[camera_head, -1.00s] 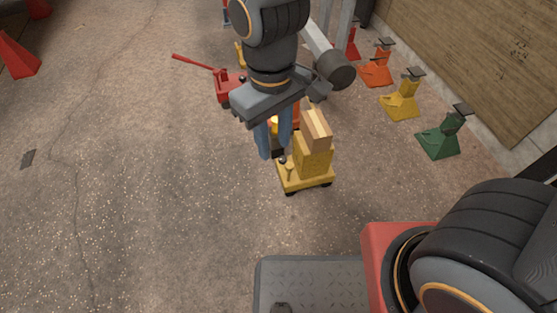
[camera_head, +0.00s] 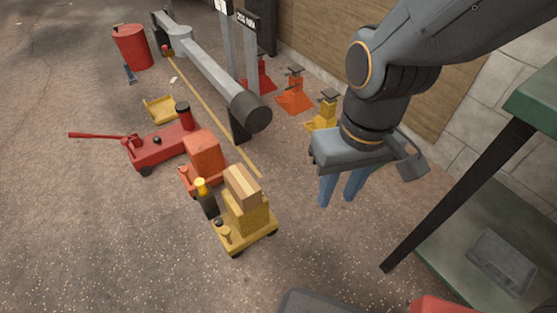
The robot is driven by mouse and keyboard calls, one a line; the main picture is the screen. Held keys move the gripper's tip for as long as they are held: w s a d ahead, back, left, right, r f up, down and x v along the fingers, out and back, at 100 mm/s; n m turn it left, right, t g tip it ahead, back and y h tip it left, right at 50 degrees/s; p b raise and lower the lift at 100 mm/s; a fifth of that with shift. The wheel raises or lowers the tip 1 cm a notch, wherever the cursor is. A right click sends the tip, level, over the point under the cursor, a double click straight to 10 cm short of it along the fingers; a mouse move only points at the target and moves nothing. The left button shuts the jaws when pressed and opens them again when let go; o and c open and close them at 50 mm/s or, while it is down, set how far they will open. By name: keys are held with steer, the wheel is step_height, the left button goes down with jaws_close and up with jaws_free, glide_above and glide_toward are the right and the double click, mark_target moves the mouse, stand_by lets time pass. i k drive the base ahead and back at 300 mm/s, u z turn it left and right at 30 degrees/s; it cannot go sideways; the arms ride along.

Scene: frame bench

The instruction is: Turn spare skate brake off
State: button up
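A yellow wheeled skate (camera_head: 245,240) stands on the floor in the head view, with yellow and pale wooden blocks (camera_head: 243,188) stacked on it. A small yellow peg with a dark knob (camera_head: 219,223) is at its left corner. An orange skate (camera_head: 196,178) with an orange block stands just behind it. I cannot tell which skate is the spare one or what state a brake is in.
A red trolley jack (camera_head: 160,148) with a long handle stands left of the skates. A large grey beam (camera_head: 205,72) and a thin yellow strip (camera_head: 215,115) lie behind. Coloured stands (camera_head: 295,92) line the wall. A green bench (camera_head: 535,105) is at right. The left floor is open.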

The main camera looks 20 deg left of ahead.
mark_target(218, 222)
steer(key=z, duration=0.5)
steer(key=k, duration=0.95)
steer(key=u, duration=1.2)
